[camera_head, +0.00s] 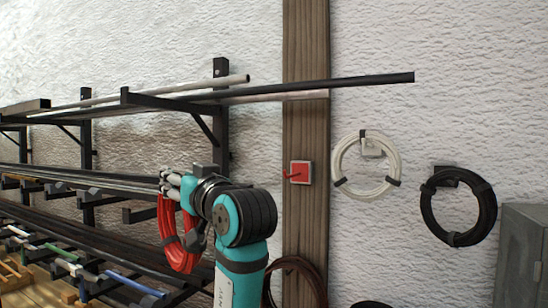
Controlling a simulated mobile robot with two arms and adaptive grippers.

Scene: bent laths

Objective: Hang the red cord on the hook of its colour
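The red cord (168,222) is a coil with dark bands, hanging from my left gripper (170,184) left of the picture's middle. The gripper looks shut around the top of the coil, though its wrist hides part of the grip and the coil's right side. The red hook (301,173) sits on a square red plate with a pale rim on the wooden post, and its peg is bare. The gripper and cord are to the left of this hook, clear of it in the picture. My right gripper is not in view.
A white coil (338,164) and a black coil (488,207) hang on the wall right of the post (306,60). A brown coil (318,274) shows low at the post. A rack with long bars (380,80) fills the left, bars reaching past the post. A grey cabinet (522,250) stands right.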

